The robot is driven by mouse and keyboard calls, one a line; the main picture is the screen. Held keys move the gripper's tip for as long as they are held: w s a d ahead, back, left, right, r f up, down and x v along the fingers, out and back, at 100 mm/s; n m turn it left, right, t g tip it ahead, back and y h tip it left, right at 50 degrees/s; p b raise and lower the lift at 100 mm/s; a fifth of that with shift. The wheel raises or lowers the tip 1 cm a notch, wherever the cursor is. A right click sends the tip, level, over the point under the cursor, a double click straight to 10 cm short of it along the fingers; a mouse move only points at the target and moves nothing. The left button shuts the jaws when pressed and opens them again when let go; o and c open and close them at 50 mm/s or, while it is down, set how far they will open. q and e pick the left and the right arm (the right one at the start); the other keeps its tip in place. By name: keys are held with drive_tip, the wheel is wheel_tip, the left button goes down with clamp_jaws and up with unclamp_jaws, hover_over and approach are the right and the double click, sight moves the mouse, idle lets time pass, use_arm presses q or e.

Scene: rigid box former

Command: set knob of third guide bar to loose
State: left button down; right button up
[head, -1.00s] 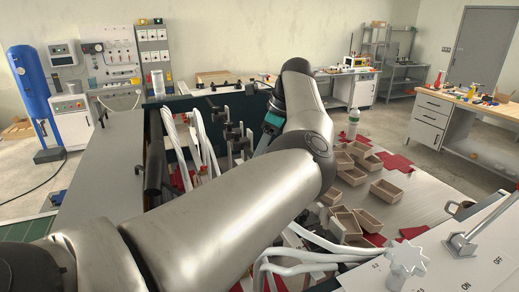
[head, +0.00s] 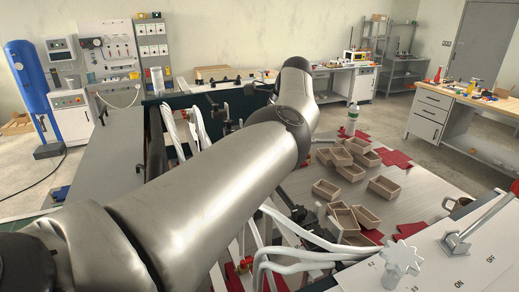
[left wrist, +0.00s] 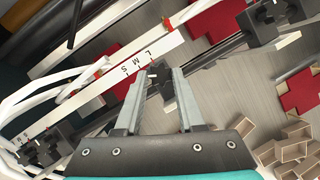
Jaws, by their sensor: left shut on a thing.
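In the left wrist view my left gripper (left wrist: 158,72) is shut on a small black knob (left wrist: 161,80), with one finger on each side of it. The knob sits by a dark guide bar (left wrist: 216,49) that runs diagonally, next to a white strip marked L, M, S (left wrist: 137,66). The fingers hide part of the knob, and its setting cannot be read. Which guide bar in the row this is cannot be told from these views. In the head view my left arm covers the gripper and the knob. My right gripper is not in view.
Black clamp blocks (left wrist: 270,20) sit on the bars nearby. White tubes (head: 300,250) run close below my arm. Several open tan boxes (head: 350,165) and red blanks (head: 395,158) lie on the right side. A panel with a white star-shaped knob (head: 402,258) stands at lower right.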

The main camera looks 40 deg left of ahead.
use_arm(q)
drive_tip(key=shift+r, duration=0.1)
drive_tip(key=c, duration=0.8)
unclamp_jaws()
